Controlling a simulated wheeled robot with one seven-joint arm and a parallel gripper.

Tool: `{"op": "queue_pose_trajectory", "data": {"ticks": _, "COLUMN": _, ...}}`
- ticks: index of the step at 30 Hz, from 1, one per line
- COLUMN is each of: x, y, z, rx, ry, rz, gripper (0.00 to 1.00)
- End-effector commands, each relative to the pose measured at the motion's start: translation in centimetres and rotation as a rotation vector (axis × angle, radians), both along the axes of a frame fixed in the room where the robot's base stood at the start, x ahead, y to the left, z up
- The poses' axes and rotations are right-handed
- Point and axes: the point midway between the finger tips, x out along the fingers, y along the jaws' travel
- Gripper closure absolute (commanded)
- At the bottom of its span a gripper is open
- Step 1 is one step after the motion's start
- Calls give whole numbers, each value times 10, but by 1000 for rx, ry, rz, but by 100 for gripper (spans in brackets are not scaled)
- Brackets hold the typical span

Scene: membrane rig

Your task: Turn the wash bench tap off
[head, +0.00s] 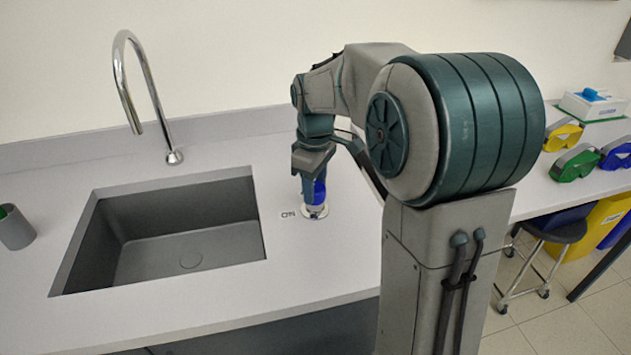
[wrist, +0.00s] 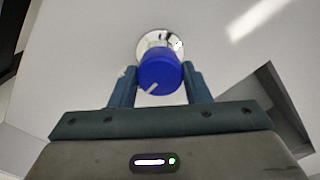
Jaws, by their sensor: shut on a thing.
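The tap's blue knob (head: 319,190) stands on a round metal base on the bench, right of the sink, with an "ON" label on the bench to its left. In the wrist view the blue knob (wrist: 160,72) has a white line on its face, pointing down and slightly left. My gripper (wrist: 160,82) is shut on the knob, one finger on each side. In the head view my gripper (head: 314,178) comes down on it from above and partly hides it. The chrome spout (head: 150,85) arches over the sink; I cannot tell whether water runs from it.
The grey sink (head: 185,240) is set in the bench left of the knob. A grey cup (head: 15,230) stands at the far left. Goggles (head: 577,163) and a tissue box (head: 592,104) lie on the right. A stool (head: 550,235) stands below them. Bench around the knob is clear.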

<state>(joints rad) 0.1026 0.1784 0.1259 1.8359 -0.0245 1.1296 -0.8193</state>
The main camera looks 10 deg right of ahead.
Motion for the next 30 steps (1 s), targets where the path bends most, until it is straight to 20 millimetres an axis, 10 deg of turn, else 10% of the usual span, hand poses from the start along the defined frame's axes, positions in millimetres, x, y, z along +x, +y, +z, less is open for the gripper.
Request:
{"op": "queue_pose_trajectory", "data": {"ticks": 21, "x": 1, "y": 0, "z": 1, "rx": 1, "ry": -3, "rz": -83, "gripper": 80}}
{"op": "queue_pose_trajectory", "data": {"ticks": 22, "x": 1, "y": 0, "z": 1, "rx": 1, "ry": -3, "rz": -83, "gripper": 51}}
{"op": "queue_pose_trajectory", "data": {"ticks": 24, "x": 1, "y": 0, "z": 1, "rx": 1, "ry": -3, "rz": -82, "gripper": 35}}
{"op": "queue_pose_trajectory", "data": {"ticks": 30, "x": 0, "y": 0, "z": 0, "rx": 0, "ry": -1, "rz": -82, "gripper": 35}}
